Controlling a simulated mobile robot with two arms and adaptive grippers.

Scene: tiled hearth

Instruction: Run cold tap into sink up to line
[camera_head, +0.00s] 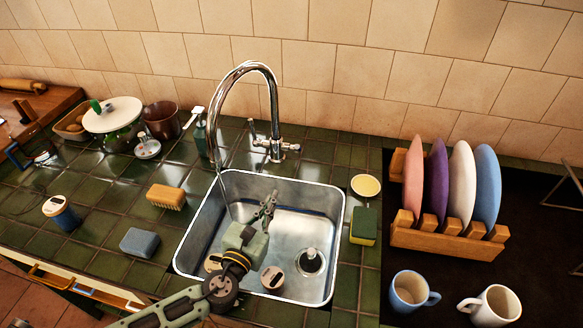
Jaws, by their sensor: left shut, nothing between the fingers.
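The chrome tap (245,74) arches over the steel sink (338,225), with its spout above the sink's left side. Small levers (252,131) and (291,147) show at its base. A thin pale streak below the spout looks like running water. A dark blue line (318,214) runs along the inside of the sink's back wall. A dark round drain fitting (311,262) shows on the sink floor; I cannot tell the water depth. My left gripper (269,200) is shut and empty, over the sink, below the tap's base and apart from the levers. My right gripper is not in view.
A yellow-green sponge (363,225) and small bowl (366,186) stand right of the sink. A plate rack (446,240) and mugs (410,291) are farther right. A brush (167,196), blue sponge (141,243) and jar (60,213) sit left on green tiles.

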